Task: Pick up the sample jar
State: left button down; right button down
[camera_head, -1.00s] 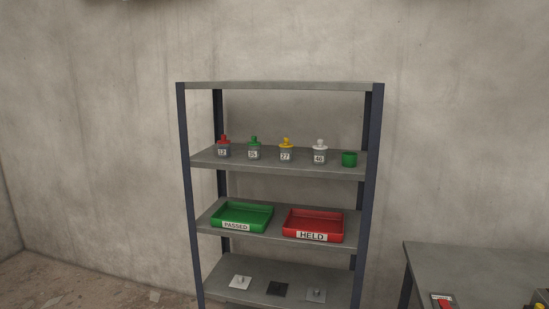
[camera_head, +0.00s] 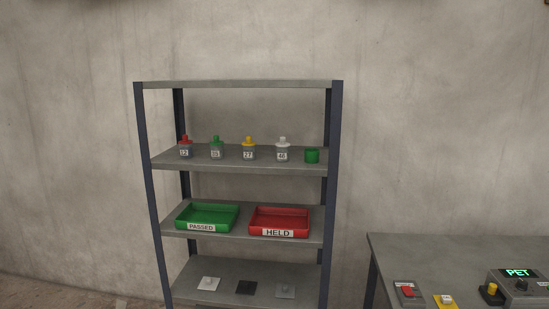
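Several small labelled jars stand upright in a row on the upper shelf of the rack. They are a red-topped jar marked 12 (camera_head: 185,152), a green-topped jar (camera_head: 216,153) with a label too small to read surely, a yellow-topped jar marked 27 (camera_head: 249,155) and a white-topped jar (camera_head: 282,154) whose label looks like 46. I cannot tell which one is the sample jar. A plain green cup-like item (camera_head: 312,156) stands at the right end of the row. Neither of my grippers is in view.
The grey rack (camera_head: 240,85) has blue posts. Its middle shelf holds a green PASSED tray (camera_head: 202,227) and a red HELD tray (camera_head: 279,233). Small plates lie on the lower shelf. A grey table (camera_head: 450,250) at right carries a red-buttoned box (camera_head: 408,292) and a PET display unit (camera_head: 519,283).

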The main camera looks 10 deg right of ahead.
aim_at(249, 153)
jog(key=i+j+z, duration=0.15)
jog(key=z, duration=0.2)
jog(key=i+j+z, duration=0.1)
jog(key=j+z, duration=0.3)
jog(key=i+j+z, duration=0.15)
jog(key=j, duration=0.3)
jog(key=i+j+z, duration=0.1)
jog(key=j, duration=0.4)
jog(key=i+j+z, duration=0.15)
jog(key=j, duration=0.3)
jog(key=i+j, duration=0.1)
jog(key=j, duration=0.75)
jog(key=i+j, duration=0.1)
jog(key=j, duration=0.75)
jog(key=i+j, duration=0.1)
jog(key=j, duration=0.75)
jog(key=z, duration=0.05)
